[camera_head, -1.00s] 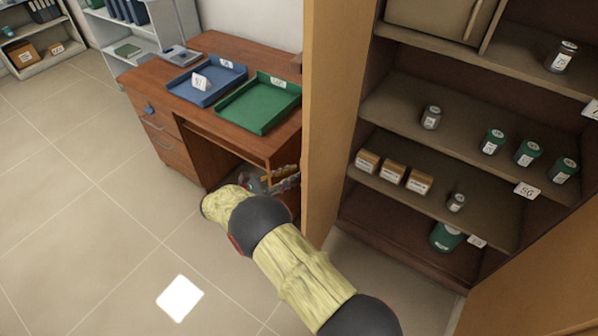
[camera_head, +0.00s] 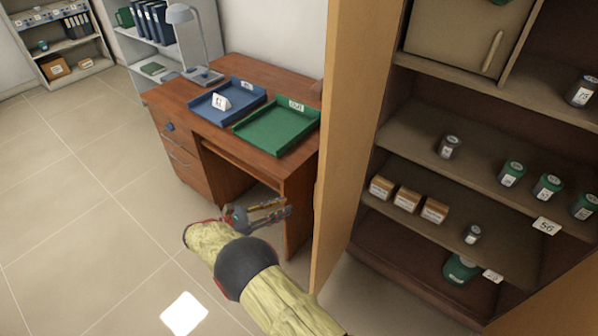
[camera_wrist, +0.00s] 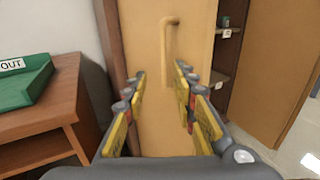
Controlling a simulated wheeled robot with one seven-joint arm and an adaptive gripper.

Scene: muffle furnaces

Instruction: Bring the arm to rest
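My gripper (camera_head: 268,214) is in front of the desk, left of the open cabinet door, at the end of my arm. In the wrist view my gripper (camera_wrist: 160,108) has its two yellow-padded fingers spread wide apart with nothing between them. Beyond the fingers is the face of the wooden cabinet door (camera_wrist: 147,72) with its bar handle (camera_wrist: 168,45). The fingers look apart from the handle; their exact distance from the door cannot be told.
The desk (camera_head: 240,150) holds a blue tray (camera_head: 232,103) with a small card, a green tray (camera_head: 285,125) and a lamp (camera_head: 188,30). The open cabinet (camera_head: 420,150) holds small boxes and several jars. The floor (camera_head: 80,190) at left is clear.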

